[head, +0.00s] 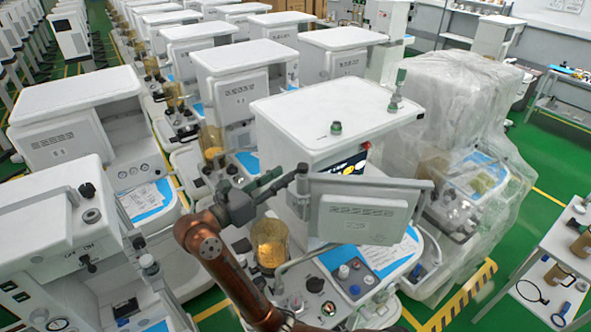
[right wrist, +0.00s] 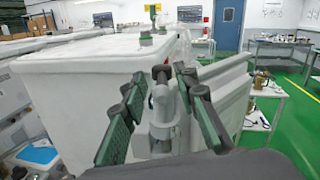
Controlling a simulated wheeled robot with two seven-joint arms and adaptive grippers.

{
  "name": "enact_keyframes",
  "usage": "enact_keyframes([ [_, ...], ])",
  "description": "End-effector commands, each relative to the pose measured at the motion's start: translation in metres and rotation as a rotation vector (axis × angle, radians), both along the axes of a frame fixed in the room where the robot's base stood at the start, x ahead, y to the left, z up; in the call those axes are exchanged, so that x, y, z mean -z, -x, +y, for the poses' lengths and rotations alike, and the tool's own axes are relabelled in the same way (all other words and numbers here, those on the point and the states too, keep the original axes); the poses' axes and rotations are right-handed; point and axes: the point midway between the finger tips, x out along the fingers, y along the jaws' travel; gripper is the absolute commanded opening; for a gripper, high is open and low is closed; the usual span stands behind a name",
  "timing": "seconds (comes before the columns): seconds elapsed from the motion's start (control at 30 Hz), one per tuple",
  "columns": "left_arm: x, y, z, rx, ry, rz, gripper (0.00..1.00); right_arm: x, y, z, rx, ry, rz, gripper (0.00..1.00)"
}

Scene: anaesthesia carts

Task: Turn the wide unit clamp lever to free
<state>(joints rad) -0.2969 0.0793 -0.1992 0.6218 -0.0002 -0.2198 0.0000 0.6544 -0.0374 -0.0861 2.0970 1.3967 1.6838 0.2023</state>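The wide white unit (head: 330,110) stands in the middle of the head view, with a tilted flat screen panel (head: 365,215) on its near side. A small grey clamp with an upright lever (right wrist: 162,100) sits at the unit's edge beside the panel in the right wrist view. In the head view the clamp (head: 302,180) is small and partly hidden by my gripper. My right gripper (head: 280,182) reaches it from the left. In the wrist view its green-padded fingers (right wrist: 162,88) stand apart on either side of the lever, with gaps showing. My left gripper is not in view.
A amber-filled canister (head: 269,243) stands below my right gripper on the unit's worktop. A plastic-wrapped cart (head: 455,120) is close on the right. Other white carts (head: 80,125) crowd the left.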

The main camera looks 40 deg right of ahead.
Motion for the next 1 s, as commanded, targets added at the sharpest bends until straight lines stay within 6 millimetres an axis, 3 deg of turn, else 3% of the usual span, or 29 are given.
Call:
enact_keyframes([
  [0.07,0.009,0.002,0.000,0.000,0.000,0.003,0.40,0.012,0.001,0.000,0.001,-0.032,-0.007,0.27],
  [0.27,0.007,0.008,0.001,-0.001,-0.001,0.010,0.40,0.014,0.003,-0.006,0.007,-0.048,-0.010,0.27],
  [0.7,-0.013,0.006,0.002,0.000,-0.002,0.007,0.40,0.011,0.000,-0.067,0.010,-0.044,-0.008,0.27],
  [1.0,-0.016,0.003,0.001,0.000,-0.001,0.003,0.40,0.014,-0.003,-0.080,0.005,-0.046,-0.009,0.27],
])
